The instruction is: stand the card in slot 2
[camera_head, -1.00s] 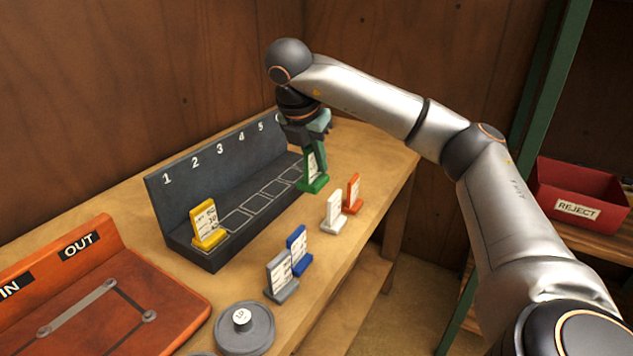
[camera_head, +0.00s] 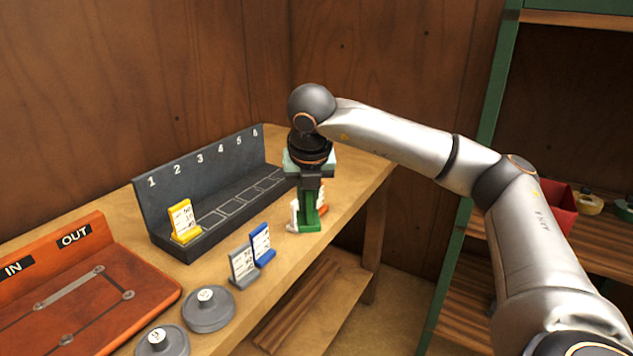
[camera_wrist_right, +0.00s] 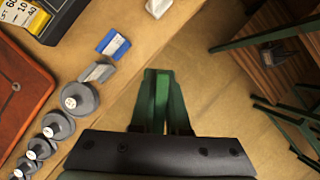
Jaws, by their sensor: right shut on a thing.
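My right gripper (camera_head: 310,187) is shut on the green card (camera_head: 308,222), which is upright with its green foot downward, near the front edge of the bench. I cannot tell whether its foot touches the bench. In the wrist view the green card (camera_wrist_right: 162,98) shows between the jaws. The dark rack (camera_head: 235,160) has numbered slots along its back wall. Slot 2 (camera_head: 210,220) is an empty outlined square, second from the left. The yellow card (camera_head: 183,222) stands in slot 1. The other outlined slots look empty. My left gripper is out of view.
The blue card (camera_head: 262,245) and grey card (camera_head: 243,267) stand in front of the rack. A white card (camera_head: 294,214) and an orange card (camera_head: 321,203) are partly hidden behind the green one. Round grey weights (camera_head: 208,309) and an orange IN/OUT board (camera_head: 75,290) are at left.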

